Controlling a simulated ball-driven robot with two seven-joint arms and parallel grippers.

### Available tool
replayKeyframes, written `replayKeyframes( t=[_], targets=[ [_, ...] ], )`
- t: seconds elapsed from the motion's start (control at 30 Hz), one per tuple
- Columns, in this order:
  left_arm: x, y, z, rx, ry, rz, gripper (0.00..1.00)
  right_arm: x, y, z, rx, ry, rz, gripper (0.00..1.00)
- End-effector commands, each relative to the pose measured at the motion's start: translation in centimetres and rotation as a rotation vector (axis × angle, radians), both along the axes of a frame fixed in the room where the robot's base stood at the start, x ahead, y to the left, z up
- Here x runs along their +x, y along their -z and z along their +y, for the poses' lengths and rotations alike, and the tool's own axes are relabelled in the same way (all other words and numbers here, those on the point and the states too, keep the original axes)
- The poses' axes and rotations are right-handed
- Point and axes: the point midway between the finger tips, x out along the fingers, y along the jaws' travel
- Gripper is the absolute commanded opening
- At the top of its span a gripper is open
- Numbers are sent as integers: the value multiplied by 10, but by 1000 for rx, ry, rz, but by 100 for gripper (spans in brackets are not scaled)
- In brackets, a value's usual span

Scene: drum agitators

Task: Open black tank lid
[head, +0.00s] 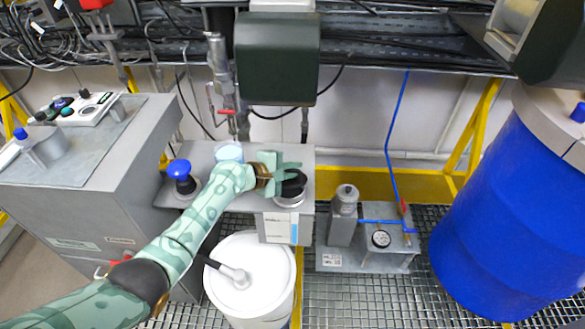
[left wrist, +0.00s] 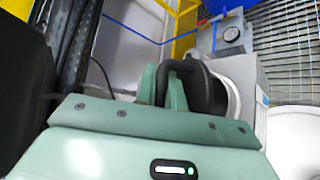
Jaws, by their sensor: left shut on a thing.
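The black tank lid (head: 294,185) sits on a small white tank (head: 289,200) at the right end of the grey bench. My left gripper (head: 285,172) reaches over it from the left and covers part of it. In the left wrist view, the black lid (left wrist: 208,88) has a curved handle, and the green fingers (left wrist: 163,86) are shut on this handle. The lid looks in line with the tank top. Whether there is any gap under it I cannot tell. My right gripper is not in view.
A blue-knobbed fitting (head: 181,178) and a pale blue-topped cup (head: 229,152) stand on the bench beside my forearm. A white drum (head: 250,300) is below. A pump with a gauge (head: 381,238) and a blue barrel (head: 500,220) are right. A dark green box (head: 276,60) hangs above.

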Motion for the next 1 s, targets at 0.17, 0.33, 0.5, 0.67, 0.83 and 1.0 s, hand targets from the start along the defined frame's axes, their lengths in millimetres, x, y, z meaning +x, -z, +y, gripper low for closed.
replayKeyframes(
  t=[0.17,0.33,0.5,0.67,0.83,1.0],
  targets=[
    [8,-9,0,1,0,110,0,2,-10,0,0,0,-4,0],
    [13,-9,0,-2,-1,124,0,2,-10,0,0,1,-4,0],
    [16,-11,0,-2,0,123,0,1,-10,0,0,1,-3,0],
    [17,-12,0,-2,0,122,0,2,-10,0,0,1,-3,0],
    [17,-12,0,-1,-1,120,0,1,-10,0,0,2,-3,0],
    [17,-12,0,-1,-1,120,16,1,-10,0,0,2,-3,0]
  ],
)
